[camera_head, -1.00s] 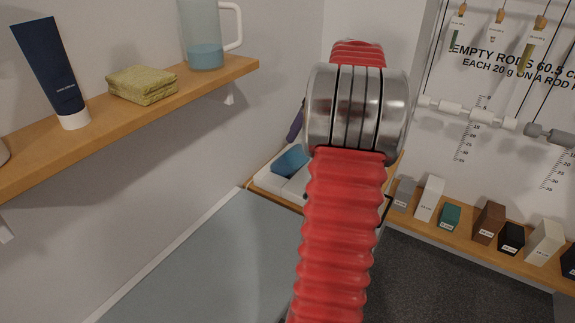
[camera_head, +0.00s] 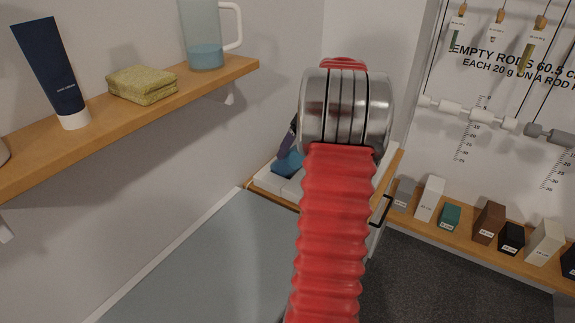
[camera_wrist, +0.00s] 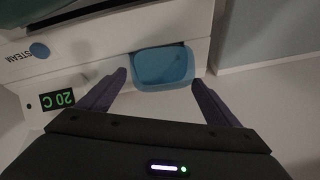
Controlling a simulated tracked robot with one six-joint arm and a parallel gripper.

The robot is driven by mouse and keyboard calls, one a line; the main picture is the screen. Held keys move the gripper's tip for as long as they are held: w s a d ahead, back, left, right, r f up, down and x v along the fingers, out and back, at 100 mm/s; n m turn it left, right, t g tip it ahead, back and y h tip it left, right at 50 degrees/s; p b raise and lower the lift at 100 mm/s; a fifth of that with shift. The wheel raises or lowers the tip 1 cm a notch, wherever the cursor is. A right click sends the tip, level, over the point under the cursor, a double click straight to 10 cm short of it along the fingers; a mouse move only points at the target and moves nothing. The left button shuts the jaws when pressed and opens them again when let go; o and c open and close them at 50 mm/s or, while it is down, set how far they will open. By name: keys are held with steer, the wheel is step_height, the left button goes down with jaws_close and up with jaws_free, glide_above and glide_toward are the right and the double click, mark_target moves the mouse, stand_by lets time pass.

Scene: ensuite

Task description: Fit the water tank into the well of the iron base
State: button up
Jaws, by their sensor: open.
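The water tank (camera_wrist: 163,66) is a blue, rounded block in the upper middle of the wrist view, at the white iron base (camera_wrist: 75,62). It lies between and just beyond the purple fingers of my gripper (camera_wrist: 160,79), which are open and spread to either side. I cannot tell whether the tank is seated in the well; a dark gap shows at its left. In the head view the blue tank (camera_head: 287,164) and the white base (camera_head: 268,181) are partly hidden behind my red arm, and one purple finger shows just above the tank.
The base carries a blue STEAM button (camera_wrist: 39,50) and a green 20 C display (camera_wrist: 57,99). A wooden wall shelf (camera_head: 130,110) at left holds a tube, a sponge and a jug. Several small boxes line the right ledge (camera_head: 470,231).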

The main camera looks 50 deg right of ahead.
mark_target(291, 155)
steer(key=shift+x, duration=2.4)
steer(key=shift+a, duration=0.1)
steer(key=shift+c, duration=0.5)
steer(key=c, duration=1.2)
steer(key=shift+r, duration=0.3)
steer(key=shift+r, duration=8.7)
